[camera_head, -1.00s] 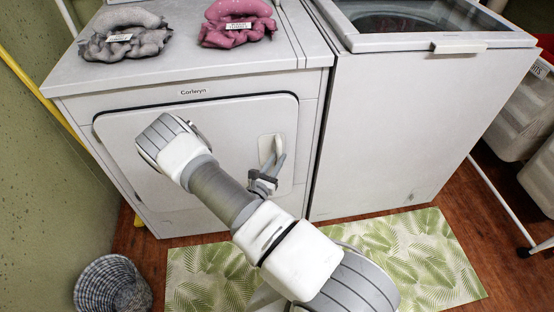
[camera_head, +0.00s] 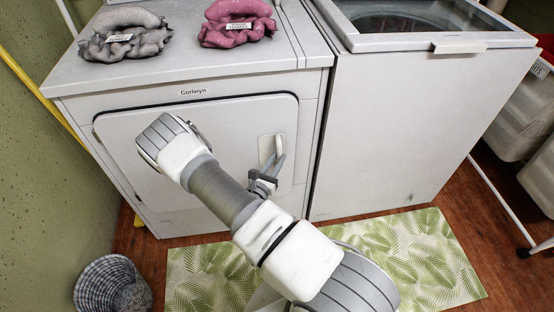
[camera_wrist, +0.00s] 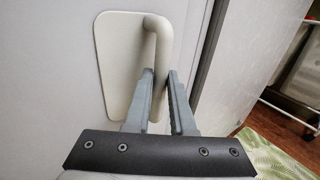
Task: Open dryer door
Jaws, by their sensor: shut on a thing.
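The dryer (camera_head: 75,85) is the white machine on the left, marked "Corlwyn". Its door (camera_head: 125,122) looks shut, flush in the front panel. The door handle (camera_head: 278,145) is a pale bar on a recessed plate at the door's right side. In the wrist view the handle (camera_wrist: 158,50) runs down between my fingers. My gripper (camera_head: 272,172) is at the lower part of the handle, its fingers on either side of it; it also shows in the wrist view (camera_wrist: 160,85), shut on the handle. The fingers hide part of the handle's lower end.
A white washer (camera_head: 410,120) with a glass-topped lid stands close on the right. Grey and pink cloth bundles (camera_head: 237,22) lie on the dryer. A leaf-pattern mat (camera_head: 420,250) and a woven basket (camera_head: 112,285) are on the floor. A green wall is at left.

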